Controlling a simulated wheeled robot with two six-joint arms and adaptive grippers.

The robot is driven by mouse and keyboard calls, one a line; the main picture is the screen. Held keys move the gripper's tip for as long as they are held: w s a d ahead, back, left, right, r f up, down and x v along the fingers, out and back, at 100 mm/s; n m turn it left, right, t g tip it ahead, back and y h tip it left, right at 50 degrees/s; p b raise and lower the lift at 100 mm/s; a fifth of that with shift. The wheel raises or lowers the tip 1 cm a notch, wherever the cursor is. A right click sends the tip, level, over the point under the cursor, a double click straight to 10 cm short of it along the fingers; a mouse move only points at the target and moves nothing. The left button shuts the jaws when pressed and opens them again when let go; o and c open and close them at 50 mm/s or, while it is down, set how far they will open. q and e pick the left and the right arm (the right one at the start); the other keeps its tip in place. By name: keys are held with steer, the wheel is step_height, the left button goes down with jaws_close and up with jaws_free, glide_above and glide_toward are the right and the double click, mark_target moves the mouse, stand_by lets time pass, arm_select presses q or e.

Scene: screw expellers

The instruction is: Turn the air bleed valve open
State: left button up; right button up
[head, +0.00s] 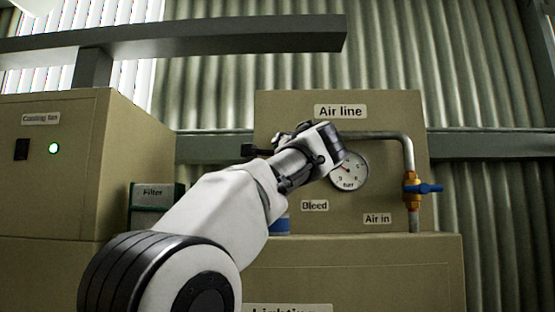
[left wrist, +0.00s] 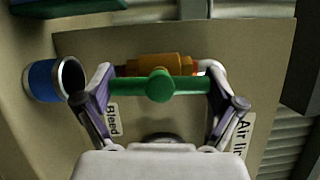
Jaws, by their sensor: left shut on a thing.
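The bleed valve shows in the left wrist view, with a green bar handle (left wrist: 160,86) in front of an orange-brass body (left wrist: 165,65). The handle runs left to right there, along the length of the body. My left gripper (left wrist: 160,92) is shut on the handle, one finger at each end. The "Bleed" label (left wrist: 112,119) is beside the left finger; it also shows in the head view (head: 314,205). In the head view my left arm hides the bleed valve. My right gripper is not in view.
A blue cup (left wrist: 42,82) is left of the valve in the wrist view. On the air line panel (head: 395,112) are a gauge (head: 350,171) and the air-in valve with a blue handle (head: 430,188). A cooling fan box (head: 60,190) stands left. A grey beam (head: 200,38) crosses above.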

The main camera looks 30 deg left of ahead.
arm_select(q)
steer(key=shift+f+n, duration=0.15)
steer(key=shift+n, duration=0.45)
steer(key=shift+f, duration=0.15)
steer(key=o, duration=0.8)
steer(key=shift+s, duration=0.15)
